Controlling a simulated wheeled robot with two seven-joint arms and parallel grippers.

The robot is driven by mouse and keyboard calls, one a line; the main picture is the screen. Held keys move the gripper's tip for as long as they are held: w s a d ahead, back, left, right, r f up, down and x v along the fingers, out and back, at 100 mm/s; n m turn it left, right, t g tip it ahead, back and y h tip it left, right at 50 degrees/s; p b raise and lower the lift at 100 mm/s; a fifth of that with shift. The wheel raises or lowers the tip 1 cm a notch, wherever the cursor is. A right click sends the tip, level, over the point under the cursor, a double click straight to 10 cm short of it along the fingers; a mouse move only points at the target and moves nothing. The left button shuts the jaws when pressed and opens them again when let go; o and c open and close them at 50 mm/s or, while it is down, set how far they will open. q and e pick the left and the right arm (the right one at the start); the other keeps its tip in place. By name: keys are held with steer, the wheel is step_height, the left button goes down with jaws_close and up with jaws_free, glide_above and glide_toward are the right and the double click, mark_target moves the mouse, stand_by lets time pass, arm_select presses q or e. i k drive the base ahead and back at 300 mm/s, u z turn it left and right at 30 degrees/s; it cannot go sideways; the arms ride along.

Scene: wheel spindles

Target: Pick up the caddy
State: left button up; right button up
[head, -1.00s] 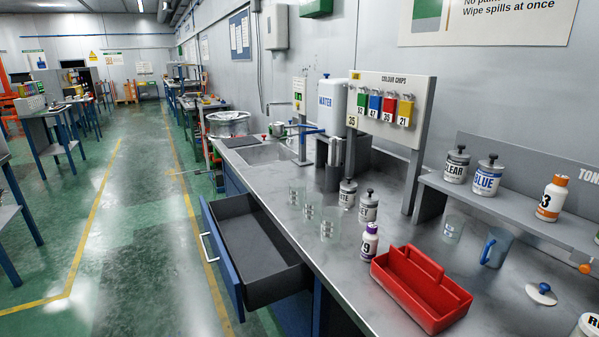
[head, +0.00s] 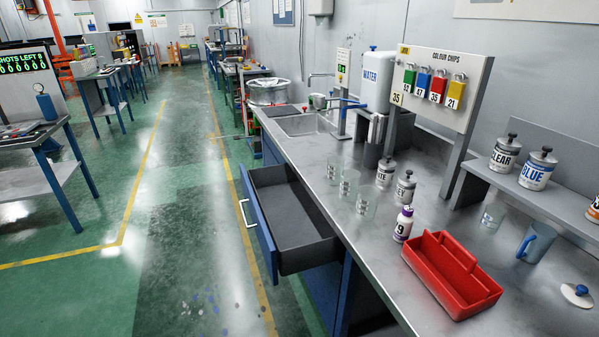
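The caddy (head: 462,292) is a red open tray with a raised central divider that forms its handle. It stands upright on the grey metal counter (head: 372,246), at the lower right of the head view. It looks empty from here. Neither of my grippers shows in the head view.
A purple-and-white bottle (head: 403,224) stands just behind the caddy's left end. Several clear beakers (head: 349,185) and lidded tins (head: 405,188) stand further back. A blue jug (head: 535,243) and a small lid (head: 577,294) are to the right. An open drawer (head: 290,215) juts out left of the counter.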

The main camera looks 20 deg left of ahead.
mark_target(452, 275)
steer(key=u, duration=0.85)
steer(key=k, duration=0.95)
steer(key=z, duration=2)
